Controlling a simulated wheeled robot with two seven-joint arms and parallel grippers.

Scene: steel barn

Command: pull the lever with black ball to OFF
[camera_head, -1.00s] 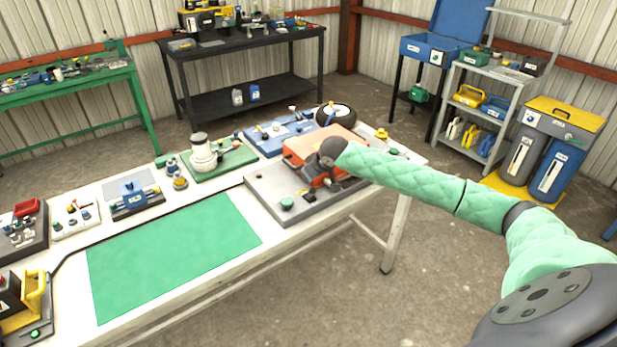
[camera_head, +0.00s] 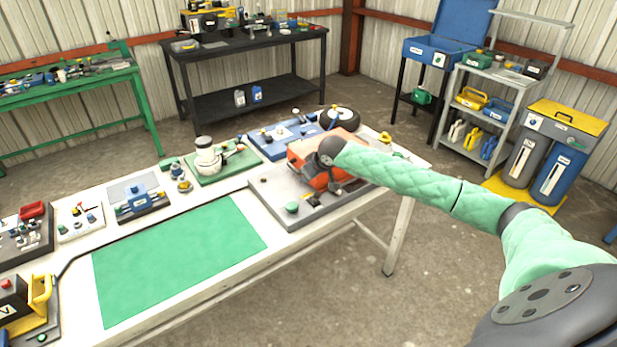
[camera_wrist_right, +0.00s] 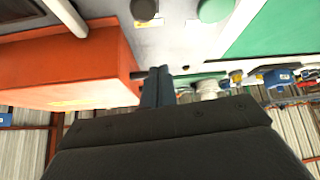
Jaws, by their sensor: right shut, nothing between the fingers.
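An orange box (camera_head: 309,153) stands on a grey panel (camera_head: 268,191) at the far right end of the white table. My right gripper (camera_head: 335,187) is beside the box, low over the panel. In the right wrist view its fingers (camera_wrist_right: 157,86) are together and empty, next to the end face of the orange box (camera_wrist_right: 70,72). A short dark rod (camera_wrist_right: 137,75) shows between the box and the fingers. I cannot make out the black ball or any OFF mark; my wrist and fingers cover part of that area. My left gripper is out of view.
A green button (camera_head: 292,207) sits at the panel's near corner. The green mat (camera_head: 180,260) is bare. Other small devices line the table's back edge, including a white valve-like unit (camera_head: 207,157).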

